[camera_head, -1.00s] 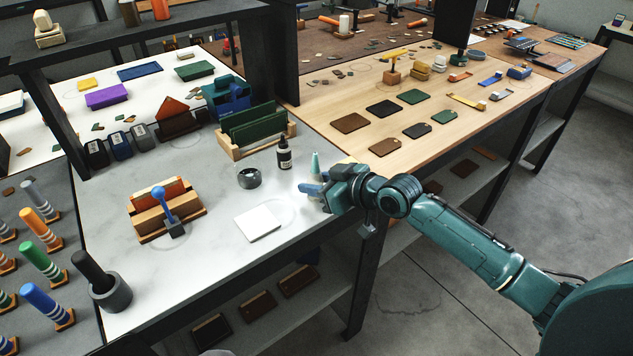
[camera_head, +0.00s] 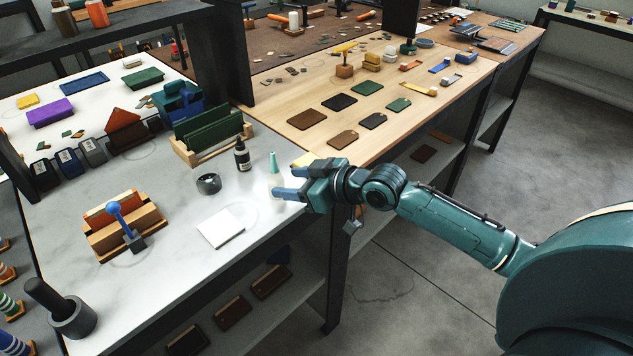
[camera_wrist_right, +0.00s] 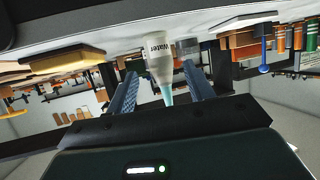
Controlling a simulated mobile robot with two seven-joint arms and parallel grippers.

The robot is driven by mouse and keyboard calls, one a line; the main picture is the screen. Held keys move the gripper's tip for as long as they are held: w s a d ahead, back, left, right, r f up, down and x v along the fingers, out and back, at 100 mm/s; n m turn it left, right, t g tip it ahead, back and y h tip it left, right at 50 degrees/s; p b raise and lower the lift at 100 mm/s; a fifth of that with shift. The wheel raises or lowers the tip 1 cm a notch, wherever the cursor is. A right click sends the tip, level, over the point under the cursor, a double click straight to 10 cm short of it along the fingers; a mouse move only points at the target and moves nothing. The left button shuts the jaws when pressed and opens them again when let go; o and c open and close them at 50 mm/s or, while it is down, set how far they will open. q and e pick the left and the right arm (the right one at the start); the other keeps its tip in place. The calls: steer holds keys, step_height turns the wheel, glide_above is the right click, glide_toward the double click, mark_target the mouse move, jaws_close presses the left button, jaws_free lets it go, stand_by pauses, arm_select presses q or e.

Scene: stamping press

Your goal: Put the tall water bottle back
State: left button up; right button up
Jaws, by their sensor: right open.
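The tall water bottle has a pale body and a teal pointed nozzle. It stands upright on the grey-white worktop in the head view (camera_head: 273,164), near the right edge. In the right wrist view, which is upside down, the bottle (camera_wrist_right: 158,58) shows its "Water" label. My right gripper (camera_head: 283,183) is open at the bottle's right, with its blue fingers pointing toward it. In the wrist view the bottle appears between the two spread fingers (camera_wrist_right: 162,88), with gaps on both sides. The bottle's lower part is partly lost in glare. My left gripper is out of view.
A black dropper bottle (camera_head: 241,155) and a dark tape ring (camera_head: 208,184) stand left of the water bottle. A white square pad (camera_head: 221,229) lies in front. A wooden rack with green plates (camera_head: 211,148) is behind.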

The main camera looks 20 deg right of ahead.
steer(key=v, duration=0.7)
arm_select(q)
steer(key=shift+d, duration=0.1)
arm_select(e)
steer(key=s+a+f+m+h, duration=0.2)
steer(key=s+a+f, duration=0.2)
steer(key=s+f, duration=0.4)
steer(key=s+a+f+m+h, duration=0.1)
steer(key=s+a+f, duration=0.3)
steer(key=s+f, duration=0.4)
step_height(320, 180, down, 4)
steer(key=shift+s+a+r+m+h, duration=0.1)
steer(key=shift+s+a+m+h, duration=0.2)
steer(key=shift+s+m+h, duration=0.1)
arm_select(q)
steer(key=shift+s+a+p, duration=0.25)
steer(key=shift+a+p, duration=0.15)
steer(key=shift+p, duration=0.4)
arm_select(e)
steer(key=shift+s+d+r, duration=0.1)
steer(key=shift+d+r, duration=0.05)
steer(key=shift+d, duration=0.15)
